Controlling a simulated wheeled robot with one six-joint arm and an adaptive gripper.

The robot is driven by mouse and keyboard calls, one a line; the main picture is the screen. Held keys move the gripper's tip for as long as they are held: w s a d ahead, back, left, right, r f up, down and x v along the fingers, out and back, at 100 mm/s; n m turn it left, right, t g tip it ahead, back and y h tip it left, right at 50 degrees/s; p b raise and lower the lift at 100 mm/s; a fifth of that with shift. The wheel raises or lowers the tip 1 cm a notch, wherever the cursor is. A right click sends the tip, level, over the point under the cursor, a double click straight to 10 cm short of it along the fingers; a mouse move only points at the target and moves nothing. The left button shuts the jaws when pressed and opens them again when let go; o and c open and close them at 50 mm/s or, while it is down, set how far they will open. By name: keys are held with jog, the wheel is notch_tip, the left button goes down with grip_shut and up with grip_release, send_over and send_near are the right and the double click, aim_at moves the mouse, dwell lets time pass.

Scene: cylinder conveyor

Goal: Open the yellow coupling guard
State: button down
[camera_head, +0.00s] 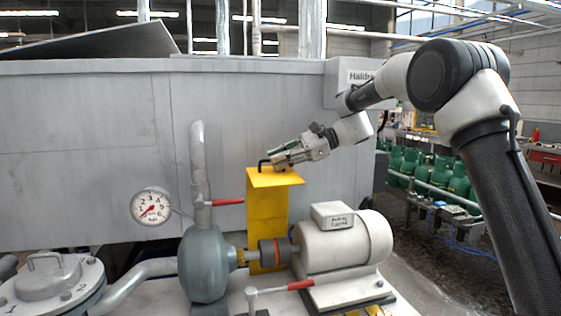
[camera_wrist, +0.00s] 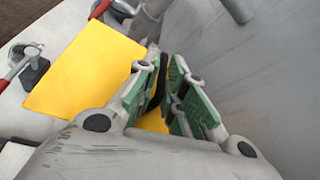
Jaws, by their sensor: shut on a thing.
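The yellow coupling guard (camera_head: 266,220) stands upright behind the coupling (camera_head: 268,251), with a flat yellow flange (camera_head: 276,177) at its top. The coupling between pump and motor shows in front of it. A black handle (camera_head: 263,163) sits on the flange. My gripper (camera_head: 276,158) is at this handle, reaching in from the right. In the wrist view my gripper (camera_wrist: 167,88) is shut on the dark handle, which is mostly hidden between the green-padded fingers. The yellow guard (camera_wrist: 85,68) fills the left of the wrist view.
The grey pump (camera_head: 205,265) is left of the coupling and the pale motor (camera_head: 343,240) right. Red-handled valves (camera_head: 228,202) and a pressure gauge (camera_head: 151,206) stand nearby. A large grey housing (camera_head: 90,150) closes off the back. Green cylinders (camera_head: 440,172) are at the right.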

jog(key=shift+f, duration=0.2)
jog(key=c, duration=1.8)
grip_release()
jog(key=shift+w, duration=0.15)
jog(key=shift+c, duration=0.2)
jog(key=shift+d, duration=0.1)
jog(key=v, duration=1.2)
